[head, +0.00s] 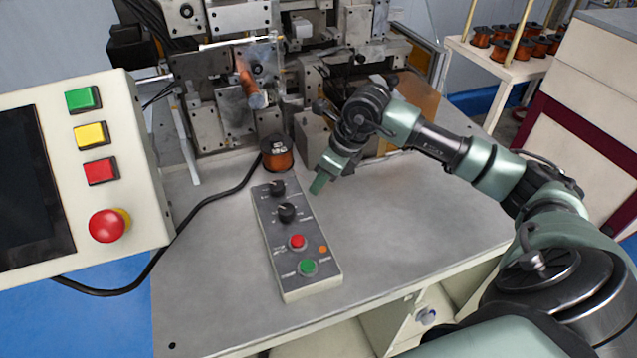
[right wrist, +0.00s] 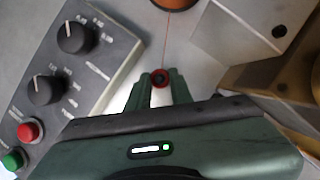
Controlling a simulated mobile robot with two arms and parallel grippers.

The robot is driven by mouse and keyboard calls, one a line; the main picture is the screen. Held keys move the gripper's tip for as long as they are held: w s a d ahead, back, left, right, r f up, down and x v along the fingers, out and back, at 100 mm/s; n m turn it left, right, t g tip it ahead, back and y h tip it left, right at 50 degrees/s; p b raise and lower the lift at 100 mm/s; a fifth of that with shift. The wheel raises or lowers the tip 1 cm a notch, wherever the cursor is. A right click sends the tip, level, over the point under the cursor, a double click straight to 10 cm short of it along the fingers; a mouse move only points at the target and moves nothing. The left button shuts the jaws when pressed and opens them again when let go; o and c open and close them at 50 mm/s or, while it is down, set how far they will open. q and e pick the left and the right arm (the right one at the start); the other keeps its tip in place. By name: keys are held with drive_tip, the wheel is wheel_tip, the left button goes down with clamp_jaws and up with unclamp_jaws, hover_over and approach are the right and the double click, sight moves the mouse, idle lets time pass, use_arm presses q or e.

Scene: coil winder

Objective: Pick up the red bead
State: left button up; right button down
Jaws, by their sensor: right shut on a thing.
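The red bead (right wrist: 160,78) is a small red ring with a dark centre. In the right wrist view it sits between the two green fingertips of my right gripper (right wrist: 160,83), which is shut on it. In the head view my right gripper (head: 319,186) points down and left, just right of the grey control box; the bead is hidden there. How high the fingertips are above the table is hard to tell. My left gripper is not in view.
The control box (head: 296,245) with knobs and buttons lies left of the gripper. A copper wire spool (head: 277,158) stands behind it, before the winding machine (head: 225,110). A button panel (head: 85,180) is at left. The metal table (head: 410,220) is clear at front right.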

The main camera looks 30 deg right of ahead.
wheel_tip(320, 180, up, 20)
drive_tip(key=b, duration=0.2)
idle(0.4)
